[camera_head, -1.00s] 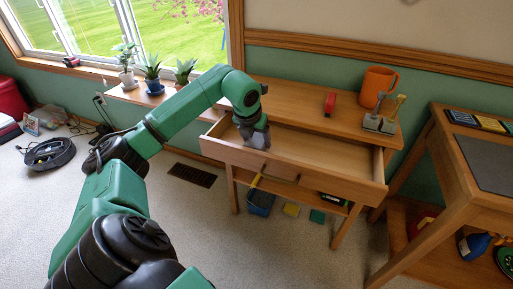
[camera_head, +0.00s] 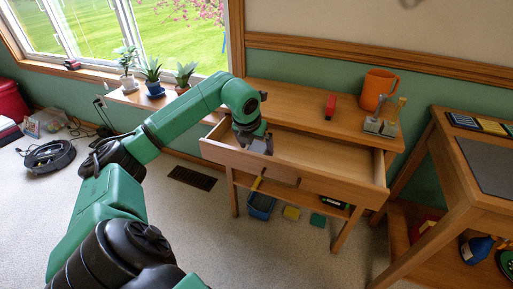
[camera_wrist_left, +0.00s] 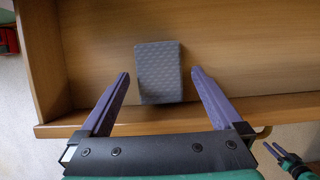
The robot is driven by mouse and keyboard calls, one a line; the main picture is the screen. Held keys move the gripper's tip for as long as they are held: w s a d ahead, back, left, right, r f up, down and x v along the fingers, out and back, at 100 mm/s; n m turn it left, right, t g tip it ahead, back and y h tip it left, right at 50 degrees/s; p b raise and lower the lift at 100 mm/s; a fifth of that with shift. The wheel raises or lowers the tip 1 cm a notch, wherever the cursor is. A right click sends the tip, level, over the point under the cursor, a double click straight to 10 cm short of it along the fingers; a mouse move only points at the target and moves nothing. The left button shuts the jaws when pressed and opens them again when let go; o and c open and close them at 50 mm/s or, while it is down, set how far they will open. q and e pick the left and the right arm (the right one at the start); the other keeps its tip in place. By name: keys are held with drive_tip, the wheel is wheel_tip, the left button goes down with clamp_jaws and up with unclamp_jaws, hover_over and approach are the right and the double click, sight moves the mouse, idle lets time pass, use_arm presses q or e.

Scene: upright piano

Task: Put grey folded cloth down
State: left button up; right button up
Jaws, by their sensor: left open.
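The grey folded cloth (camera_wrist_left: 159,72) is a small dimpled block lying in the open wooden drawer (camera_wrist_left: 235,55), near its front wall. My left gripper (camera_wrist_left: 160,74) is open, with one finger on each side of the cloth and a gap on both sides. In the head view my left gripper (camera_head: 257,143) reaches down into the left part of the drawer (camera_head: 330,160); the cloth is hard to tell from the fingers there.
Potted plants (camera_head: 153,78) line the sill at left. A second wooden table (camera_head: 450,190) stands at right. The drawer's right side is empty.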

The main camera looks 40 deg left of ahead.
use_arm(q)
drive_tip(key=p+v, duration=0.1)
drive_tip(key=v, duration=0.9)
drive_tip(key=shift+s+d+r, duration=0.1)
drive_tip(key=shift+r, duration=0.05)
drive_tip(key=shift+s+r, duration=0.1)
drive_tip(key=shift+r, duration=0.05)
use_arm(e)
drive_tip(key=f, duration=0.1)
drive_tip(key=s+f, duration=0.1)
drive_tip(key=d+f, duration=0.1)
drive_tip(key=shift+s+f, duration=0.1)
drive_tip(key=shift+s, duration=0.25)
drive_tip(key=shift+s, duration=0.1)
